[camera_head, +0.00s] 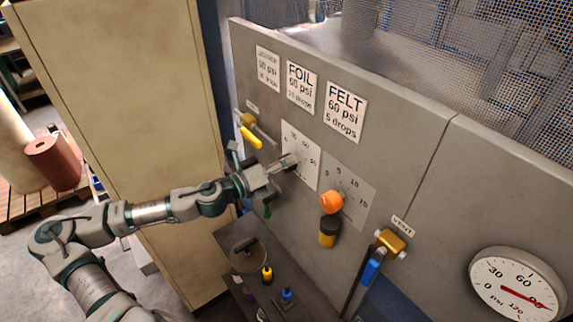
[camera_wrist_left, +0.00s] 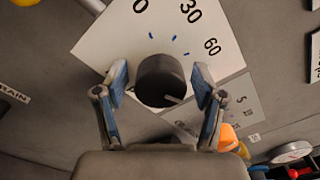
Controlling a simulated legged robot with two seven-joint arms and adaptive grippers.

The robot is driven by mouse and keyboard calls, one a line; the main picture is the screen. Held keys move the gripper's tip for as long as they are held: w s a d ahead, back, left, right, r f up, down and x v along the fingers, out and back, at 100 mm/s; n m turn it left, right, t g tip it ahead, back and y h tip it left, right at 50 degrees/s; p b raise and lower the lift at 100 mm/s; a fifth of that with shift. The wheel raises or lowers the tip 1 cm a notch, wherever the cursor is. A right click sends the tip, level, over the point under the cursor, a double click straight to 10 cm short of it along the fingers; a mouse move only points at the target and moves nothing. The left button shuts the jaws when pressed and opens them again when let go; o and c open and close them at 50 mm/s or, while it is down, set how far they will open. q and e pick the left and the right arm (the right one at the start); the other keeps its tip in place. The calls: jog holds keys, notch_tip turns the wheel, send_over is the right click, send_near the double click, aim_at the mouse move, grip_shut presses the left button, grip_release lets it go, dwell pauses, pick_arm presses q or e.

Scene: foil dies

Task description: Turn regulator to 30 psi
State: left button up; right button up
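The regulator is a dark round knob (camera_wrist_left: 162,80) on a white dial plate (camera_head: 309,174) marked 0, 30 and 60. In the left wrist view the plate (camera_wrist_left: 160,22) has small blue tick marks near the knob. My left gripper (camera_head: 284,164) reaches the plate in the head view and covers most of the knob. In the left wrist view the left gripper (camera_wrist_left: 161,84) is open, one finger on each side of the knob, with a small gap showing on both sides. A thin light mark shows at the knob's lower right. The right gripper is out of view.
An orange knob (camera_head: 332,202) on a grey dial sits right of the regulator. A yellow-handled valve (camera_head: 250,136) is at upper left, a blue-handled vent valve (camera_head: 371,271) at lower right. A round psi gauge (camera_head: 512,279) has its red needle pointing lower right, past 60.

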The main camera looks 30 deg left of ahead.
aim_at(299, 126)
pick_arm(q)
jog(key=shift+a+f, duration=0.1)
jog(key=shift+f, duration=0.1)
jog(key=shift+r, duration=0.1)
notch_tip(299, 126, up, 10)
jog(key=shift+f, duration=0.1)
jog(key=shift+w, duration=0.1)
jog(key=shift+w, duration=0.1)
